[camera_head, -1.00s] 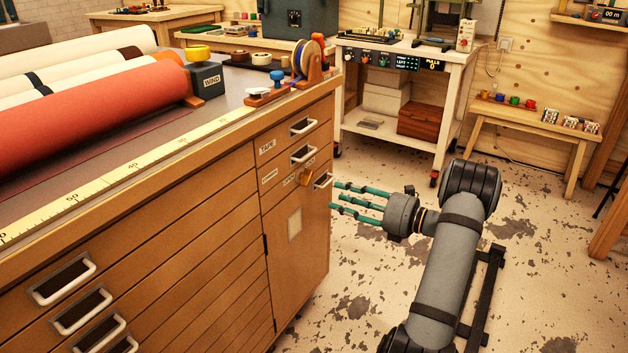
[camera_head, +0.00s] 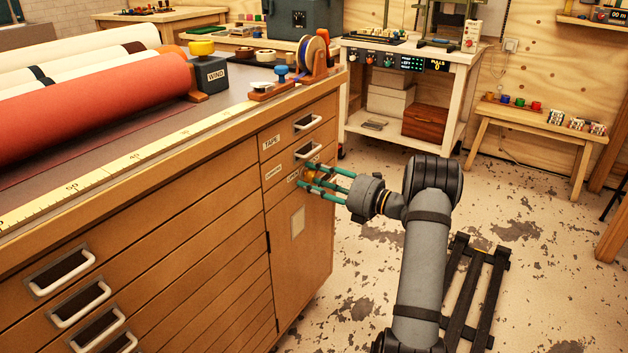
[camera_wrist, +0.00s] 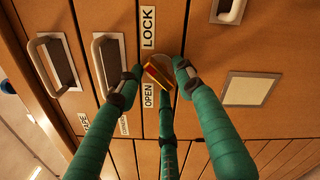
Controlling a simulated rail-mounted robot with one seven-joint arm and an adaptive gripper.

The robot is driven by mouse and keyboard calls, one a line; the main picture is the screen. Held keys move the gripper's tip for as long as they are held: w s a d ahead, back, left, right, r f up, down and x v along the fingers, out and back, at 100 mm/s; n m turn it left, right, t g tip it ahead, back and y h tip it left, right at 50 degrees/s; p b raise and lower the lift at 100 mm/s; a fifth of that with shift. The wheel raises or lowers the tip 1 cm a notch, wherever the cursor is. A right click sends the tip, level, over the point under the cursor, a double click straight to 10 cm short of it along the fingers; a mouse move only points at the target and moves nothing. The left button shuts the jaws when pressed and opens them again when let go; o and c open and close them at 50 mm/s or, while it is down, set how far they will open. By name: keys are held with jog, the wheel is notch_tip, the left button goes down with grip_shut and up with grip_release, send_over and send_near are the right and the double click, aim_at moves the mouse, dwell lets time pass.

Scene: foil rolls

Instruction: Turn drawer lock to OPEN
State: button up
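The drawer lock is an orange-yellow knob (camera_head: 310,170) on the cabinet's right front. In the wrist view the lock knob (camera_wrist: 160,78) shows a red strip, between a LOCK label (camera_wrist: 148,27) above and an OPEN label (camera_wrist: 149,95) below. I cannot tell which label it points to. My gripper (camera_head: 316,178) has three green fingers and is at the cabinet front. In the wrist view its fingertips (camera_wrist: 158,85) are apart around the knob, on its left, right and below. I cannot tell whether any touches it. The fingers partly hide the knob in the head view.
Drawer handles (camera_head: 308,122) sit close to the knob; one handle (camera_wrist: 108,65) is left of the fingers in the wrist view. The cabinet top (camera_head: 225,98) carries rolls and a tape dispenser (camera_head: 315,55). The floor (camera_head: 520,220) right of the cabinet has free room.

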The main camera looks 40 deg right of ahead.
grip_shut()
dwell(0.5)
jog(key=n, duration=0.1)
jog(key=n+b, duration=0.1)
jog(key=n, duration=0.1)
jog(key=n+b, duration=0.1)
jog(key=shift+f+n, duration=0.25)
jog(key=shift+n, duration=0.05)
jog(key=shift+w+d+f+n+b, duration=0.1)
jog(key=shift+n+b, duration=1.75)
jog(key=shift+n, duration=0.4)
jog(key=shift+d+f+n+b, duration=0.1)
jog(key=shift+d+n+b, duration=0.05)
jog(key=shift+n+b, duration=1.9)
jog(key=shift+w+d+f+n+b, duration=0.1)
jog(key=shift+n+b, duration=1.55)
jog(key=shift+n, duration=0.75)
jog(key=shift+r, duration=0.1)
